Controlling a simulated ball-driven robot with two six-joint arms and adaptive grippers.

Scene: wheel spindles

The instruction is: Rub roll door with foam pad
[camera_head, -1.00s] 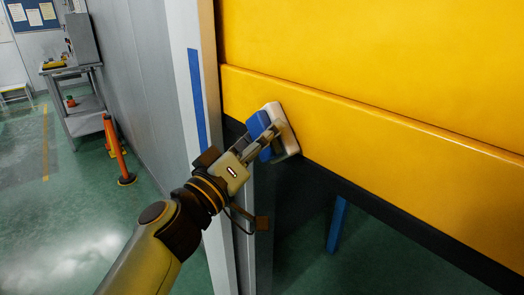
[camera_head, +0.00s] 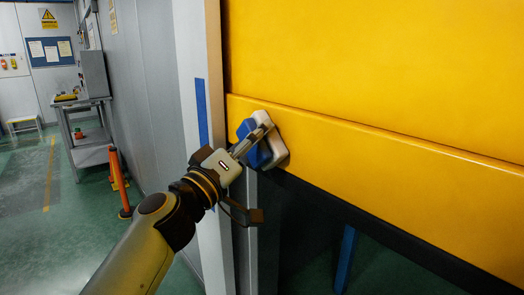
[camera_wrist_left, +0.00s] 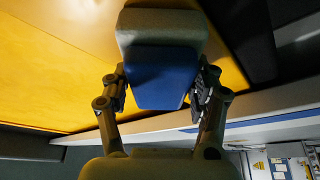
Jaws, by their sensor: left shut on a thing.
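The roll door (camera_head: 380,75) is a large yellow panel with a dark lower edge, partly raised, filling the right of the head view. The foam pad (camera_head: 288,143) is white with a blue grip block (camera_head: 250,142). My left gripper (camera_head: 262,134) is shut on the blue block. The pad lies against the door's lower left part, close to the frame. In the left wrist view the fingers (camera_wrist_left: 160,80) flank the blue block (camera_wrist_left: 162,78), with the pale pad (camera_wrist_left: 160,28) beyond it near the yellow door (camera_wrist_left: 50,60). My right gripper is in neither view.
The door frame (camera_head: 200,60) with a blue strip stands just left of the pad. Under the door is a dark opening with a blue post (camera_head: 346,258). At left are an orange post (camera_head: 120,180), a grey workbench (camera_head: 85,145) and open green floor.

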